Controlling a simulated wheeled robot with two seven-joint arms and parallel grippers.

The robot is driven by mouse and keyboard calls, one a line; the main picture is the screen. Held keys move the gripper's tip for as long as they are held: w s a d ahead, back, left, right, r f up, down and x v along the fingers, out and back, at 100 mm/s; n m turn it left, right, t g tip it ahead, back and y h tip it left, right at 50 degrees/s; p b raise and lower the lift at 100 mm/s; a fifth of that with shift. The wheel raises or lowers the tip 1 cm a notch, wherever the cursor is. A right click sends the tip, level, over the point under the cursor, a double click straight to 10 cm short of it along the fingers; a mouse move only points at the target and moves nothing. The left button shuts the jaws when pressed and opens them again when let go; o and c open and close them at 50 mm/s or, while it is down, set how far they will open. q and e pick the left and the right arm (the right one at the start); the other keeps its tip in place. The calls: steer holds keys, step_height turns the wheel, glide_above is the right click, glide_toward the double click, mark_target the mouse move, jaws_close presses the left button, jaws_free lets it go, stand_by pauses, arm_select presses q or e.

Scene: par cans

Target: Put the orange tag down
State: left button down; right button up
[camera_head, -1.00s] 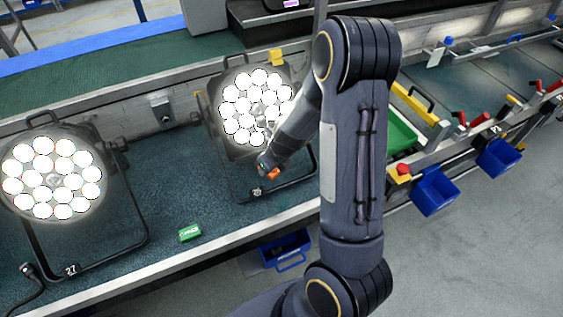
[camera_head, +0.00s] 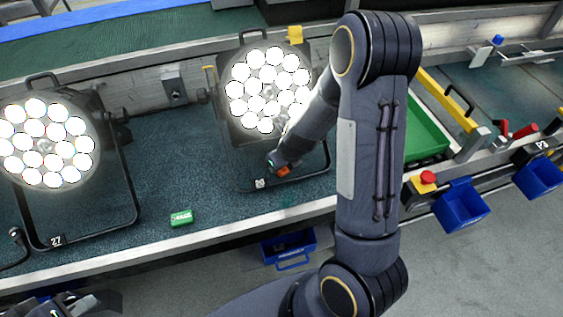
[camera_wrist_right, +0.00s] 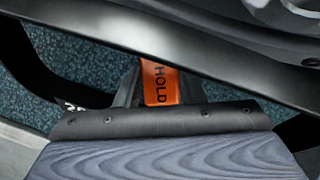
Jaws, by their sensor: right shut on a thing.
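My right arm reaches over the bench to the middle par can (camera_head: 265,90), which is lit with several white lenses. My right gripper (camera_head: 277,164) is low by the front of that can's yoke, shut on the orange tag (camera_head: 284,171). In the right wrist view the tag (camera_wrist_right: 160,85) reads "HOLD" and sits between the fingers, beside the black yoke bar (camera_wrist_right: 180,50). Whether the tag touches the bench cannot be told. Part of my left gripper (camera_head: 75,303) shows at the bottom left edge; its fingers are not clear.
Another lit par can (camera_head: 45,145), marked 27, stands at the left. A blue bin (camera_head: 288,246) hangs below the front edge. A green tray (camera_head: 425,135) is right of my arm.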

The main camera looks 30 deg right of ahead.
steer(key=shift+f, duration=0.25)
steer(key=o, duration=1)
steer(key=shift+c, duration=0.2)
steer(key=shift+r, duration=0.2)
